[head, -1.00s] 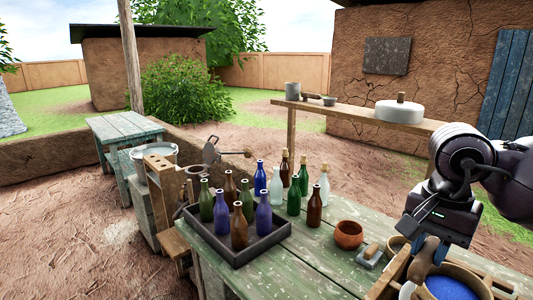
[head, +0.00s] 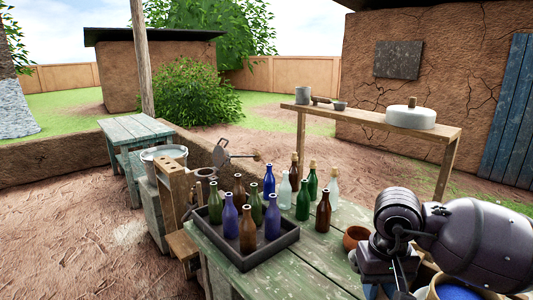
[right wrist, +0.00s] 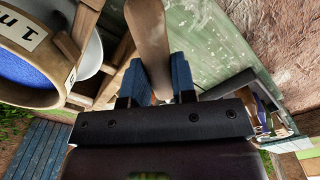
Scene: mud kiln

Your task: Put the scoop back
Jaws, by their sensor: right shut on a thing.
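In the right wrist view my right gripper (right wrist: 157,82) has its two blue fingers closed on a pale brown wooden handle (right wrist: 150,35), which appears to be the scoop's. The handle widens away from the fingers and runs out of the top of the picture. The scoop's bowl is not seen. In the head view my right arm comes in from the right, with the gripper low over the right end of the green table (head: 317,262). Its fingertips are not clear there. My left gripper is not in view.
A round tub with blue contents (right wrist: 25,65) and a wooden frame stand beside the gripper. A clay bowl (head: 355,236) is close to the arm. A dark tray (head: 243,262) of bottles and several loose bottles stand left.

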